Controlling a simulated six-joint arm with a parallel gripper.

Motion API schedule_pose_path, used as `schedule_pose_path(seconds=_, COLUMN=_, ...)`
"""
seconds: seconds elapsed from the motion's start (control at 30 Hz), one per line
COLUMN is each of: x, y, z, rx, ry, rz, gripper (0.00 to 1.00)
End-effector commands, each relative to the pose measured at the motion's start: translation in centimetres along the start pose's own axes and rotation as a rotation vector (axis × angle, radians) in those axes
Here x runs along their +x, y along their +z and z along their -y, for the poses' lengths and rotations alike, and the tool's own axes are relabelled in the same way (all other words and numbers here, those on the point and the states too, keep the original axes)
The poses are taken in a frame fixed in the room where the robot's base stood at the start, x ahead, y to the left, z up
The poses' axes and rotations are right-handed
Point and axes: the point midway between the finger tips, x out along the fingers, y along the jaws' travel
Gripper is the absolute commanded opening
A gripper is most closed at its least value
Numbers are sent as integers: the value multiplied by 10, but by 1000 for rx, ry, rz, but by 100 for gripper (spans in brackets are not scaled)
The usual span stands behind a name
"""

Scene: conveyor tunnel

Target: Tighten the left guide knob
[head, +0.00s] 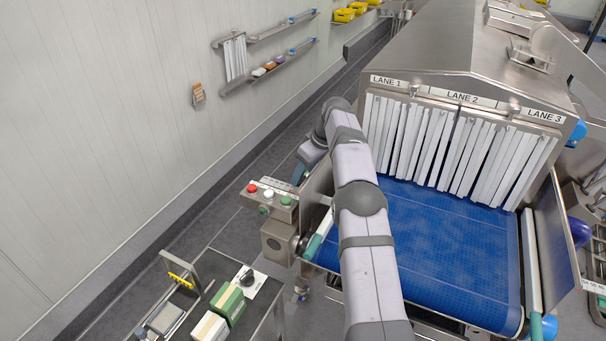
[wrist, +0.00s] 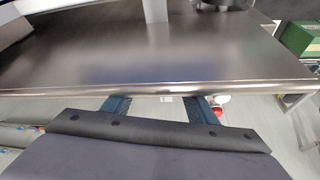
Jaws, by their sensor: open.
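The left guide rail (head: 319,236), a pale bar with a teal edge, runs along the left side of the blue belt (head: 450,250). A small dark round part (head: 301,244) sits by its front end, beside a grey box; I cannot tell whether it is the left guide knob. My gripper (head: 300,174) is left of the belt, beyond the button panel and beside the metal side plate (head: 317,188). In the wrist view its two dark blue fingers (wrist: 160,107) are apart with nothing between them, and a broad metal plate (wrist: 150,55) lies just past them.
A control panel (head: 270,194) with red, white and green buttons stands left of the belt. A cart (head: 190,335) with green and white boxes is at the lower left. White strip curtains (head: 455,145) close the tunnel mouth. The belt's middle is clear apart from my arm above it.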

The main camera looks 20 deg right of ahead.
Motion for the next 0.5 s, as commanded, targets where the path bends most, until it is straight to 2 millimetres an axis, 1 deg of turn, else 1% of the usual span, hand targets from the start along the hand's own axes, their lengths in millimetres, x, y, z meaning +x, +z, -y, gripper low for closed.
schedule_pose_path(seconds=0.1, x=11, y=-1, z=0, rx=0, ry=-2, rz=1, gripper=52)
schedule_pose_path(seconds=0.2, x=18, y=-1, z=1, rx=0, ry=-2, rz=1, gripper=52)
schedule_pose_path(seconds=0.3, x=22, y=0, z=0, rx=0, ry=-1, rz=0, gripper=52)
schedule_pose_path(seconds=0.5, x=23, y=0, z=0, rx=0, ry=0, rz=0, gripper=52)
